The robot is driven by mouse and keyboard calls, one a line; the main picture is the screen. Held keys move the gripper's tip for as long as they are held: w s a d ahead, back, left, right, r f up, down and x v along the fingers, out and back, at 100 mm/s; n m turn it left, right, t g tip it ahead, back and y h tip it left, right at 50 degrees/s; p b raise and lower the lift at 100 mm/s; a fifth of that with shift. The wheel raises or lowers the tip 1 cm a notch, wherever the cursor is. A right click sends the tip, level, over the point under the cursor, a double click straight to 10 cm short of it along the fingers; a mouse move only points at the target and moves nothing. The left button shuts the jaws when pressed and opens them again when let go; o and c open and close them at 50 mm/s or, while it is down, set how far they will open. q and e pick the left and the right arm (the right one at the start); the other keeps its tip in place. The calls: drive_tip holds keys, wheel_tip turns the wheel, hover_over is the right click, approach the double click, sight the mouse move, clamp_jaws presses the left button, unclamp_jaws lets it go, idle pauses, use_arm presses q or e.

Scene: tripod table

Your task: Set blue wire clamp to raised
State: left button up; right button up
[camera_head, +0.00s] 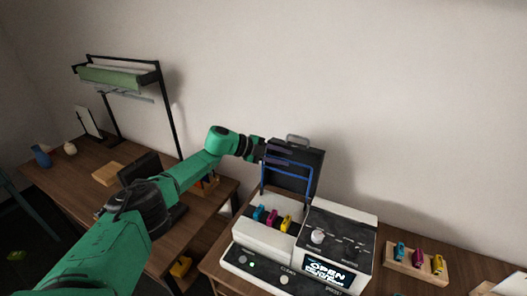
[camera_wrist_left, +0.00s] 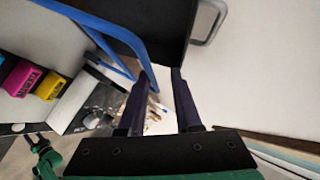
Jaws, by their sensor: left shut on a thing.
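The blue wire clamp (camera_head: 290,176) is a bent wire frame on the white printer (camera_head: 262,247). It stands upright in front of the dark open lid (camera_head: 316,160). In the left wrist view the blue wire (camera_wrist_left: 112,29) runs from the upper left to my fingertips. My left gripper (camera_head: 280,155) is at the clamp's upper bar, close to the lid. In the wrist view the left gripper (camera_wrist_left: 164,72) has its fingers narrowly spaced, shut on the clamp; the exact contact is partly hidden. My right gripper is out of view.
Blue, magenta and yellow cartridges (camera_head: 272,218) sit in the printer's open bay. A wooden tray (camera_head: 417,265) with similar cartridges stands to the right. A display reading "OPEN" (camera_head: 327,271) is on the printer's front. A second desk (camera_head: 75,172) with a lamp stands left.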

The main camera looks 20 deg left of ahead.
use_arm(q)
drive_tip(key=b+v, duration=0.3)
drive_tip(key=v, duration=1)
drive_tip(key=shift+s+a+r, duration=0.15)
drive_tip(key=shift+s+a, duration=0.1)
drive_tip(key=shift+a, duration=0.05)
